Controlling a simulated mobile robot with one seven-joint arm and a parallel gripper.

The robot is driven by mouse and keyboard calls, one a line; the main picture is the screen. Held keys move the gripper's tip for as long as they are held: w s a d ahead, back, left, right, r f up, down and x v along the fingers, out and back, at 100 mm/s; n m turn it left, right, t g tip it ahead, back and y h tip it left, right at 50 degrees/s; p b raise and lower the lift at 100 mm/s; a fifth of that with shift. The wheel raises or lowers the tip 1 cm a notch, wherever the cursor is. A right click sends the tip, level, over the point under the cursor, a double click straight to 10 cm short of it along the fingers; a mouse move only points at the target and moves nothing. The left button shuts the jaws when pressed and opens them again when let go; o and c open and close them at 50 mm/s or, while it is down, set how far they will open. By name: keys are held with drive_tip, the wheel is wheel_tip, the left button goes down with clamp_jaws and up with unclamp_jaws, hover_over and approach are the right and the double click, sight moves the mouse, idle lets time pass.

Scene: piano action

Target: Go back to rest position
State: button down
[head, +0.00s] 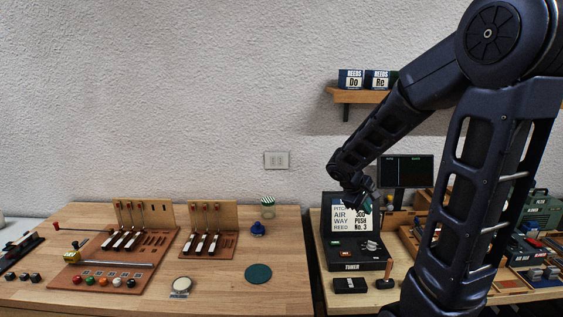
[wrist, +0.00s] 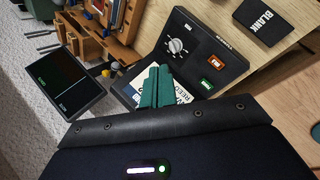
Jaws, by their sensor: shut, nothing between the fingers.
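My gripper (head: 367,204) hangs in front of the upright panel of the tuner (head: 358,262) on the right bench. Its green fingers (wrist: 156,88) are together in the wrist view, with nothing held between them. The tuner also shows there (wrist: 195,62), with a grey knob, an orange button and a green button. The fingers cover part of the tuner's printed white label. Whether they touch the tuner I cannot tell. My arm reaches in from the right side of the head view, bent at the elbow.
A monitor (head: 405,171) stands behind the tuner. A shelf (head: 359,97) with reed boxes is above. A black box marked BLANK (wrist: 266,19) lies beside the tuner. The left bench (head: 220,285) holds wooden key racks, small coloured knobs and a green disc (head: 258,273). A gap separates the benches.

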drive_tip(key=s+r+m+t+y, duration=0.1)
drive_tip(key=s+r+m+y, duration=0.2)
drive_tip(key=s, duration=0.5)
drive_tip(key=s+r+m+y, duration=0.3)
drive_tip(key=s+r+m, duration=0.2)
drive_tip(key=s+r, duration=0.3)
drive_tip(key=shift+a+r+t, duration=0.2)
drive_tip(key=shift+t, duration=0.2)
